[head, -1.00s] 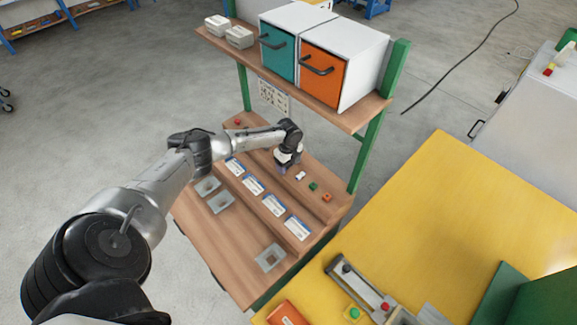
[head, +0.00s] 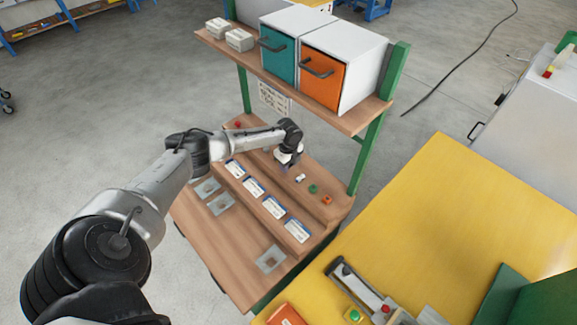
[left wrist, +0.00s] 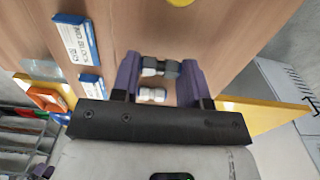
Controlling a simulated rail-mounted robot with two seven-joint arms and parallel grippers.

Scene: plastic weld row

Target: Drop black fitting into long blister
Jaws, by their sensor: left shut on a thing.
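My left gripper (head: 284,167) is over the back shelf of the wooden bench. In the left wrist view its purple fingers (left wrist: 160,78) are shut on a small fitting (left wrist: 161,68) with dark and pale grey parts, seemingly the black fitting. A white fitting (left wrist: 152,95) shows between the fingers too, apparently below on the wood; in the head view it (head: 300,178) lies just right of the gripper. Clear blister trays lie on the lower bench: two at left (head: 220,205) and one at front right (head: 270,260). I cannot tell which is the long one. My right gripper is not in view.
Several blue-and-white cards (head: 253,187) line the bench step. Green (head: 313,188), orange (head: 327,200) and red (head: 238,124) fittings lie on the back shelf. An upper shelf with teal (head: 278,50) and orange (head: 322,75) bins overhangs behind. A yellow table (head: 430,210) stands right.

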